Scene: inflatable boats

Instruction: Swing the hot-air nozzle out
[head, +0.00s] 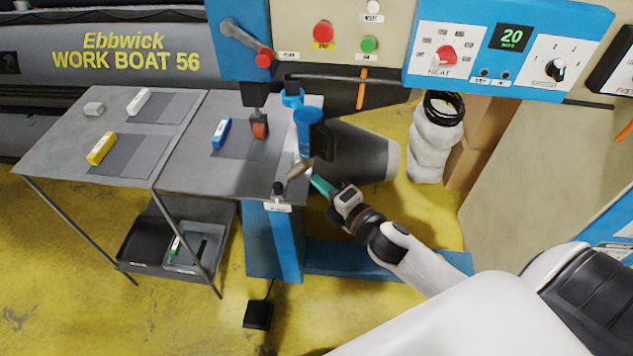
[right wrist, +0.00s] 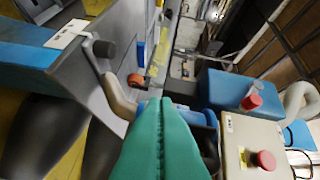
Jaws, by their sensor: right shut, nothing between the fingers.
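The blue hot-air unit (head: 308,118) stands upright at the right end of the grey work table, beside a dark part. I cannot pick out its nozzle tip clearly. A small lever with a dark knob (head: 279,188) and a tan grip (head: 299,171) sits at the table's front edge, above a white label. It also shows in the right wrist view as the tan grip (right wrist: 118,98). My right gripper (head: 318,182) has teal fingers, shut and empty, with their tips close to the tan grip. Whether they touch it I cannot tell. My left gripper is out of view.
A red-tipped roller (head: 260,129) hangs above the table (head: 240,178). A large grey cylinder (head: 362,155) lies right of the hot-air unit. Control panels with red and green buttons (head: 369,44) are behind. Blue, yellow and white blocks lie on the left. A pedal (head: 258,314) is on the floor.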

